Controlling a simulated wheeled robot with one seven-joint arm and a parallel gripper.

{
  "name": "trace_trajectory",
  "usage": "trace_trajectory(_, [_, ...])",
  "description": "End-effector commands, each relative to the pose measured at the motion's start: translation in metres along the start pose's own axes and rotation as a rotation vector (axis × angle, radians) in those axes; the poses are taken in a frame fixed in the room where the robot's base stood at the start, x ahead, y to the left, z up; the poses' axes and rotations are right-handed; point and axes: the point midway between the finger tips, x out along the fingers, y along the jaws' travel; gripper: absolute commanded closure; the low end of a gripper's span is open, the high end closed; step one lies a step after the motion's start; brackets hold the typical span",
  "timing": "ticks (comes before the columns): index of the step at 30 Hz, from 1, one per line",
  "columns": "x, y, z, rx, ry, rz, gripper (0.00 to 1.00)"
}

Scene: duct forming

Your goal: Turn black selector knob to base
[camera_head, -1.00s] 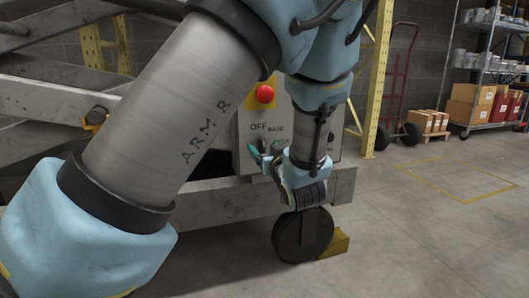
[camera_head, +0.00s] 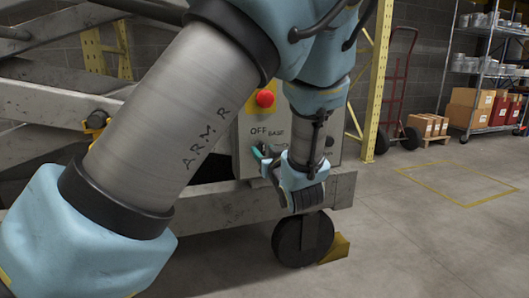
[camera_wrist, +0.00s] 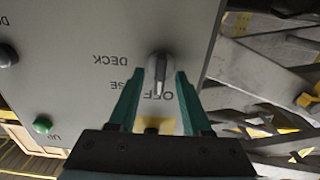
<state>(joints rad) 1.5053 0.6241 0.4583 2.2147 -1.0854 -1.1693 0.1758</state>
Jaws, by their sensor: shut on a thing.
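The selector knob (camera_wrist: 158,66) is a dark and grey knob on the grey control panel (camera_wrist: 75,75), with the labels DECK, BASE and OFF beside it. The labels look inverted in the wrist view, and BASE is partly covered by a finger. The knob's long axis looks near vertical there, its lower end toward OFF. My gripper (camera_wrist: 155,78) has green fingers on either side of the knob and is shut on it.
A red button (camera_head: 265,98) sits above the labels on the panel. A green button (camera_wrist: 42,124) and a black knob (camera_wrist: 7,55) are on the panel too. Lift bars (camera_wrist: 260,75) run beside it. A wheel (camera_head: 290,243) stands below.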

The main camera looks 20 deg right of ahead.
Motion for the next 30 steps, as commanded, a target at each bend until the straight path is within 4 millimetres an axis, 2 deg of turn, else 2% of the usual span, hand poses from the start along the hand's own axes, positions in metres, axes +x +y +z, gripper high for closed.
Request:
trace_trajectory(3, [-0.0002, -0.0002, 0.0002, 0.000, 0.000, 0.000, 1.00])
trace_trajectory(14, [-0.0001, 0.0001, -0.0035, 0.057, -0.002, 0.000, 1.00])
trace_trajectory(30, [-0.0001, 0.0024, -0.0062, 0.468, -0.002, -0.001, 1.00])
